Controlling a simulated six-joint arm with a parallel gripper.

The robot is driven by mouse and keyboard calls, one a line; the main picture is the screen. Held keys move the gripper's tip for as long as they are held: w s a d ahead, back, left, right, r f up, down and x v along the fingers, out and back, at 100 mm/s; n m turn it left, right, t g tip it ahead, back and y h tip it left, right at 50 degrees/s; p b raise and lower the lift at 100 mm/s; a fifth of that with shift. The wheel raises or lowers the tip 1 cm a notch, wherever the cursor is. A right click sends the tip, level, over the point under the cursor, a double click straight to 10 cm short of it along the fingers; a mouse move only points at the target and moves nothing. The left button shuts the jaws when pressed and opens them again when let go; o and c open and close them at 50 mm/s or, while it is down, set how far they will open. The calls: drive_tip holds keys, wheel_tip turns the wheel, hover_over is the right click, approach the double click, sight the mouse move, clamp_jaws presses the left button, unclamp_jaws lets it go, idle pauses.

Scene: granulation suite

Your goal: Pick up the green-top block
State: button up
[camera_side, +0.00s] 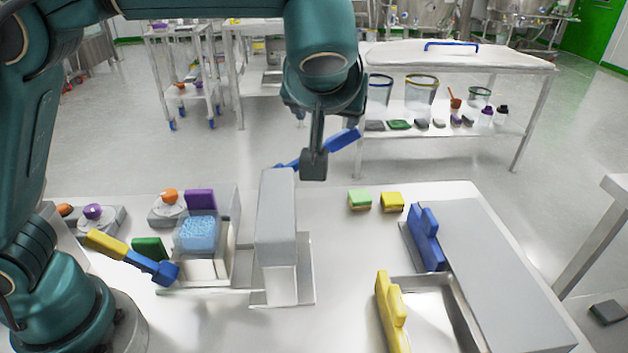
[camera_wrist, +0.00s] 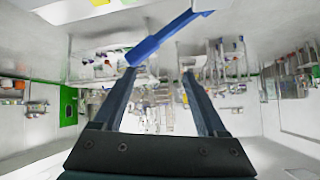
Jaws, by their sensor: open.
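The green-top block (camera_side: 360,201) sits on the white table, right of the grey upright housing, with a pale lower part. A similar yellow-top block (camera_side: 392,202) stands just right of it. My gripper (camera_side: 313,165) hangs above and left of the green-top block in the side view, apart from it. In the wrist view my gripper (camera_wrist: 160,73) has its two fingers spread. A blue bar (camera_wrist: 165,38) crosses near the fingertips; it also shows in the side view (camera_side: 342,140), partly behind a finger. I cannot tell whether it touches the gripper. I cannot make out the green-top block in the wrist view.
The tall grey housing (camera_side: 277,220) stands left of the blocks. A grey box with a blue handle (camera_side: 427,238) and a yellow handle (camera_side: 391,312) lie to the right. A blue sponge-like block (camera_side: 197,233) sits at left. Bare table lies in front of the blocks.

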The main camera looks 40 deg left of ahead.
drive_tip(key=w+d+f+n+t, duration=0.1)
drive_tip(key=w+d+t, duration=0.15)
drive_tip(key=d, duration=0.25)
approach(359, 195)
drive_tip(key=shift+s+d+r+g+y, duration=0.25)
drive_tip(key=shift+s+d+r+y, duration=0.05)
drive_tip(key=shift+s+d+r, duration=0.85)
drive_tip(key=shift+w+a+f, duration=0.1)
drive_tip(key=shift+a+f, duration=0.15)
drive_tip(key=shift+f, duration=0.15)
drive_tip(key=x, duration=1.1)
drive_tip(key=shift+w+f, duration=0.15)
drive_tip(key=shift+w, duration=0.2)
clamp_jaws()
